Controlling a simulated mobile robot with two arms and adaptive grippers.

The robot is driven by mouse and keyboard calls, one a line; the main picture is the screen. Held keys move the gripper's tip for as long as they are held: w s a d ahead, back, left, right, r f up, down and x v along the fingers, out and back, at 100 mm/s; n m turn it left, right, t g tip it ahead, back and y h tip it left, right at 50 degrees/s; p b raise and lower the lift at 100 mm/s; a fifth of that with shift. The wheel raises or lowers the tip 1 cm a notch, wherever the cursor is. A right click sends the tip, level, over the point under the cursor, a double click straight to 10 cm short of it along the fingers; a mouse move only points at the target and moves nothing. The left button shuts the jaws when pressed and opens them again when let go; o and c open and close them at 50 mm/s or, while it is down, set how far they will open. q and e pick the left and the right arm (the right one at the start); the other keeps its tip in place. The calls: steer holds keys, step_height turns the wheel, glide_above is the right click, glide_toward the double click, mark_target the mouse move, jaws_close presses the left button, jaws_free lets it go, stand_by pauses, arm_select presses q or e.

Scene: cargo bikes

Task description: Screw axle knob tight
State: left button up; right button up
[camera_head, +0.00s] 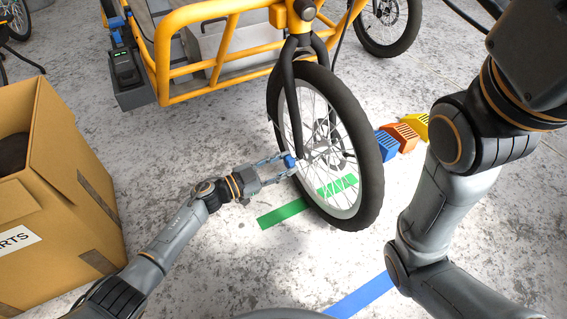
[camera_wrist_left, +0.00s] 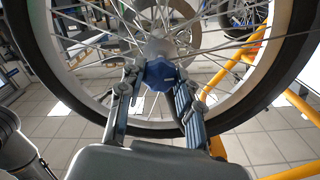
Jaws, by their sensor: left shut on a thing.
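The axle knob (camera_head: 290,161) is small and blue and sits at the hub of the front wheel (camera_head: 345,110). In the left wrist view the knob (camera_wrist_left: 161,74) is at the wheel's centre, against the silver hub. My left gripper (camera_head: 284,165) reaches in from the left and is shut on the knob, a finger on each side; it also shows in the left wrist view (camera_wrist_left: 158,92). The knob's threads and the axle behind it are hidden. My right arm stands at the right of the head view, but its gripper is out of the picture.
The yellow cargo bike frame (camera_head: 165,60) rises behind the wheel. An open cardboard box (camera_head: 70,200) stands at the left. Blue, orange and yellow blocks (camera_head: 405,137) lie right of the wheel. Green tape (camera_head: 283,213) and blue tape (camera_head: 360,297) mark the open concrete floor.

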arm_select(q)
steer(key=m, duration=0.3)
steer(key=shift+m, duration=0.4)
steer(key=m, duration=0.4)
steer(key=shift+f+m, duration=0.1)
steer(key=shift+m, duration=0.2)
steer(key=m+b, duration=0.1)
steer(key=m, duration=0.3)
steer(key=shift+b, duration=0.3)
steer(key=m+b, duration=0.1)
steer(key=m, duration=0.3)
steer(key=shift+m, duration=0.3)
steer(key=o, duration=1.2)
steer(key=shift+c, duration=0.2)
steer(key=shift+a, duration=0.1)
steer(key=v, duration=1.2)
